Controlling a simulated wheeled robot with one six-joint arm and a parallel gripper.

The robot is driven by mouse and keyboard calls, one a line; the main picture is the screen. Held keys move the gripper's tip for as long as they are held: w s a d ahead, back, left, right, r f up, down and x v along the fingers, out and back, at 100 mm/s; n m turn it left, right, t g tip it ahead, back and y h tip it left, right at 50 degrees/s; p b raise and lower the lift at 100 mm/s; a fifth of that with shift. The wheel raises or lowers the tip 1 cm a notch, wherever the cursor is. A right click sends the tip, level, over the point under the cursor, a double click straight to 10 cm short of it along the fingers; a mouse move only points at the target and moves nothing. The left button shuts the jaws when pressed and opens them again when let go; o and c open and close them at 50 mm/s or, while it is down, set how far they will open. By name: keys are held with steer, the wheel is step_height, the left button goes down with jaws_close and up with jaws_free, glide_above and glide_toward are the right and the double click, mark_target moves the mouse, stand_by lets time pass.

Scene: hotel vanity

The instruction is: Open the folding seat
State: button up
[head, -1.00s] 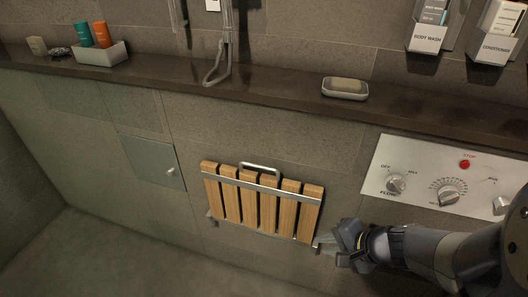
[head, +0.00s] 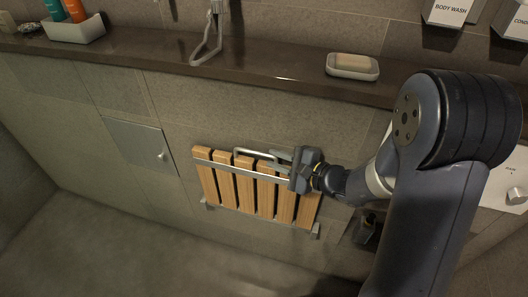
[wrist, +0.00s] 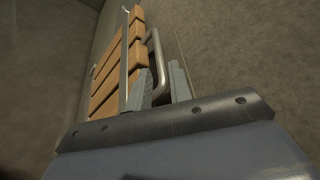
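The folding seat (head: 246,190) has upright wooden slats and lies folded flat against the tiled wall. A metal bar crosses its slats, and a metal loop handle (head: 252,152) stands at its top edge. My gripper (head: 279,161) is at the right end of this handle. In the wrist view, the slats (wrist: 113,78) are at the left and the handle (wrist: 157,62) runs down between my two fingers (wrist: 163,85). The fingers are apart, one on each side of the handle. The handle's lower end is partly hidden by the fingers, so contact is unclear.
A dark stone ledge (head: 262,69) runs above the seat, with a soap dish (head: 352,68) on it. A small wall hatch (head: 140,146) is to the left. A control panel (head: 505,190) is at the right, partly behind my arm. The floor below is clear.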

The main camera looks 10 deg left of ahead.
mark_target(262, 154)
steer(key=shift+x, duration=2.3)
jaws_close()
